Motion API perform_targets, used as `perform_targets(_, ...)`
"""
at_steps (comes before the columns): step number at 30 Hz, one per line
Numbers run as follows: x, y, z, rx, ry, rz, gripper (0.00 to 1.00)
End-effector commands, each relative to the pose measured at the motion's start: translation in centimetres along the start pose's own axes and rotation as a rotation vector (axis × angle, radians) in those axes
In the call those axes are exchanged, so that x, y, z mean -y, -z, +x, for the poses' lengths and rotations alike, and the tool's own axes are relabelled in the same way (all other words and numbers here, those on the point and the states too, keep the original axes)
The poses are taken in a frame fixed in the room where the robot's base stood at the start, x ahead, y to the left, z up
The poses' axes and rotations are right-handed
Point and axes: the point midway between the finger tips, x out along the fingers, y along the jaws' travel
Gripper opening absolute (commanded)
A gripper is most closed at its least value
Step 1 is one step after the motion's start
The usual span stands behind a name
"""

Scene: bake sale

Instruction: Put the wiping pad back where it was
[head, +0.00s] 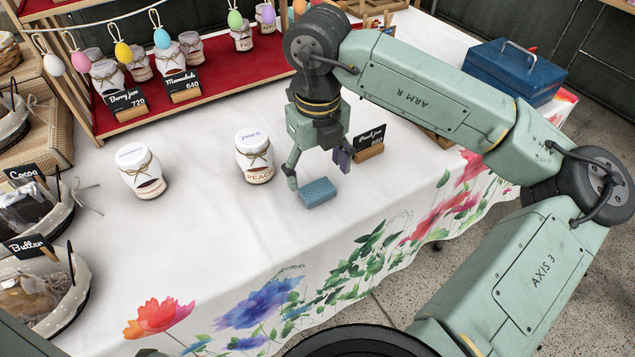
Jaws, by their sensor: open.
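The wiping pad (319,193) is a small blue-grey block. It lies on the white tablecloth in the front middle of the table, to the right of the peach jar. My gripper (318,170) points down just above and behind the pad, with its fingers spread apart. The left fingertip is close to the pad's left end; I cannot tell whether it touches. The right finger is raised to the right of the pad, near a small price sign. Nothing shows between the fingers.
The peach jar (254,157) and another white-lidded jar (140,171) stand to the left. The price sign (369,143) is close behind the gripper. A blue cash box (513,71) stands at the back right. The cloth in front of the jars is clear.

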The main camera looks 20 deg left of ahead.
Motion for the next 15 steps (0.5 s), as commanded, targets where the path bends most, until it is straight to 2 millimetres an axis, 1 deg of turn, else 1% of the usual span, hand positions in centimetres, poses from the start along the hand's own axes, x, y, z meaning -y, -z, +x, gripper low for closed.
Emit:
perform_targets(1, 0.1, -0.1, -1.1, 0.002, 0.005, 0.001, 0.73)
perform_targets(3, 0.0, -0.1, -2.6, 0.002, 0.003, 0.000, 0.73)
perform_targets(6, 0.0, -0.1, -4.5, 0.001, 0.003, 0.000, 0.73)
perform_targets(10, 0.0, 0.0, -6.2, 0.000, 0.001, 0.000, 0.73)
perform_targets(15, 0.0, 0.0, -7.1, -0.001, -0.001, 0.000, 0.73)
